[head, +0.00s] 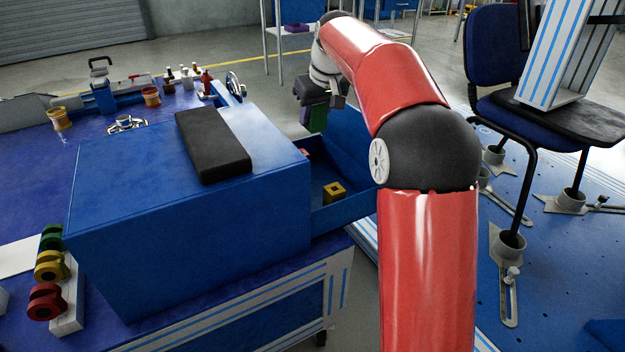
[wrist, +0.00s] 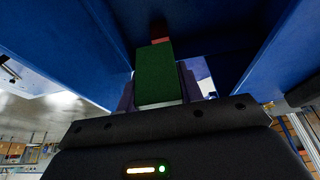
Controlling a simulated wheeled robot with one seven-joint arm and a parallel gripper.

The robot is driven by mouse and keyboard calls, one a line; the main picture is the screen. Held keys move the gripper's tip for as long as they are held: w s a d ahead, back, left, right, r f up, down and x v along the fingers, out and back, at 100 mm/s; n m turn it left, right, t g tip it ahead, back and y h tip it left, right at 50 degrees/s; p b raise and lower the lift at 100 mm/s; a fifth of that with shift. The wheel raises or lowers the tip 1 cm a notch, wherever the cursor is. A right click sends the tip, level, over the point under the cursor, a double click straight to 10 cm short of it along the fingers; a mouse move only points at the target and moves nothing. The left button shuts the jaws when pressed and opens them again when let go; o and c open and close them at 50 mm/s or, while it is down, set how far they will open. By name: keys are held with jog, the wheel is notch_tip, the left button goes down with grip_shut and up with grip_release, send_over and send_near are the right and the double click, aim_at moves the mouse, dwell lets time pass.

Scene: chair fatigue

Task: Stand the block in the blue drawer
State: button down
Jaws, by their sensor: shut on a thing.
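The green block (head: 318,119) is between the fingers of my gripper (head: 311,116), which is shut on it. In the wrist view the green block (wrist: 155,75) stands out from between the two fingers (wrist: 158,92), with blue drawer walls around it. The blue drawer (head: 350,208) is pulled out from the right side of the blue cabinet. My gripper is over the drawer's far end. I cannot tell whether the block touches the drawer floor.
A yellow block (head: 334,192) with a hole lies in the drawer's near part. A small reddish thing (head: 304,152) shows farther in; a red patch (wrist: 160,41) is beyond the block. A black pad (head: 213,145) lies on the cabinet (head: 190,215). A chair (head: 495,50) stands right.

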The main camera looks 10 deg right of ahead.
aim_at(315, 189)
notch_tip(315, 189, down, 18)
jog(key=b, duration=0.4)
jog(key=shift+s, duration=0.1)
jog(key=shift+f, duration=0.1)
jog(key=c, duration=0.9)
grip_release()
jog(key=shift+f, duration=0.1)
jog(key=p+v, duration=0.2)
jog(key=v, duration=1)
